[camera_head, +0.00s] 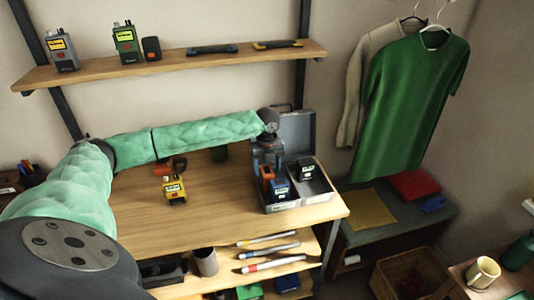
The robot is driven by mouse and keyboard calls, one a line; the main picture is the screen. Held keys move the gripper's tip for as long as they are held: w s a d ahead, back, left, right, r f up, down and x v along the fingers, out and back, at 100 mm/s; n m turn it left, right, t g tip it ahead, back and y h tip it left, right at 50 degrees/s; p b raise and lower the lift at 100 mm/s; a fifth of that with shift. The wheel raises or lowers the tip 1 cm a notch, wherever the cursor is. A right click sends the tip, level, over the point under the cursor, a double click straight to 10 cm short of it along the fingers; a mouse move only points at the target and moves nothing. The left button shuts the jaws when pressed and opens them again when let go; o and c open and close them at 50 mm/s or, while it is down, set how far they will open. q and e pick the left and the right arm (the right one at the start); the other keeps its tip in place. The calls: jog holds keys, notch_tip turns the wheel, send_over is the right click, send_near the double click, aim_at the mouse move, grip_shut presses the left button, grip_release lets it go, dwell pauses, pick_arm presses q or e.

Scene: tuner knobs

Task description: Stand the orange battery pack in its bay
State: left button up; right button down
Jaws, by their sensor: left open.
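The orange battery pack (266,173) shows at the left side of a grey open case (318,199), directly under my left gripper (266,164). It looks upright, but its lower part is hidden and I cannot tell whether it rests on the bay floor. My left gripper points down with its jaws open at the pack's top; finger contact is too small to tell. A blue pack (280,189) and a black pack (306,169) stand in the case beside it. My right gripper is not in view.
A yellow device (174,190) and another orange item (162,170) are on the wooden table (215,220), left of the case. The raised case lid (298,132) stands behind. A shelf (180,67) holds more devices. The table's front middle is clear.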

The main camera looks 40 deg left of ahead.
pick_arm(q)
notch_tip(320, 180, up, 11)
jog(key=b, duration=0.3)
jog(key=shift+f, duration=0.2)
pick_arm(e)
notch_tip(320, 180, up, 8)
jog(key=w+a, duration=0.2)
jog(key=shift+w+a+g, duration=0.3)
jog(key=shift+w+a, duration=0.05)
pick_arm(q)
jog(key=shift+f, duration=0.1)
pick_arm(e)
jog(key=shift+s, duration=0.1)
